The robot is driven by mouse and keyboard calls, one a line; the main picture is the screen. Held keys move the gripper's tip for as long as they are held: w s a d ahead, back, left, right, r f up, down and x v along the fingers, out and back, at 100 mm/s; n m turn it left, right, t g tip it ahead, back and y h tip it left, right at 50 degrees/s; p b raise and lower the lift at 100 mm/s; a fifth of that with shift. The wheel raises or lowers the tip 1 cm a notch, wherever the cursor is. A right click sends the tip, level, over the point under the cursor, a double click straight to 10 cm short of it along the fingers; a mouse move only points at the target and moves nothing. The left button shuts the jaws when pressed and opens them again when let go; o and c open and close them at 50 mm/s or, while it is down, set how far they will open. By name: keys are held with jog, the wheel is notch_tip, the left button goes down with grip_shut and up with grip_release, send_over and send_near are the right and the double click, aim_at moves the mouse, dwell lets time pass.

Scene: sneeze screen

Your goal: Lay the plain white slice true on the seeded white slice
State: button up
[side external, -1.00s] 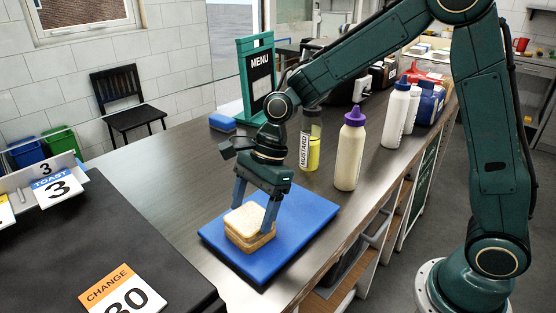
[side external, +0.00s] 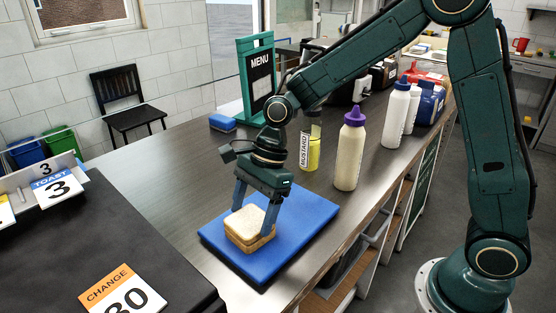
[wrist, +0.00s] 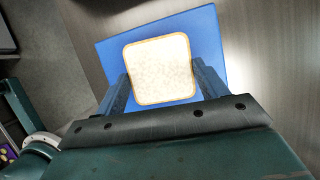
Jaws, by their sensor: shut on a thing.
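The plain white slice (side external: 248,219) is the top slice of a small stack on the blue board. It also shows in the wrist view (wrist: 159,68), pale with a thin brown crust. My gripper (side external: 254,219) is shut on this slice, with one finger at each side of it. Below it, browner bread edges (side external: 246,243) show in the side view; I cannot tell their seeds from here. The top slice hides the lower bread in the wrist view. It looks nearly flat and close on the bread below; I cannot tell whether they touch.
The blue board (side external: 310,212) lies on the dark counter. A mustard bottle (side external: 313,152), a cream bottle with a purple cap (side external: 349,150) and white bottles (side external: 396,115) stand behind. A blue sponge (side external: 222,123) and menu stand (side external: 259,75) are at the back left.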

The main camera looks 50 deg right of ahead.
jog(key=shift+f, duration=0.25)
jog(key=o, duration=1)
jog(key=shift+o, duration=0.2)
jog(key=v, duration=1.3)
jog(key=shift+r, duration=0.4)
jog(key=shift+s+d, duration=0.1)
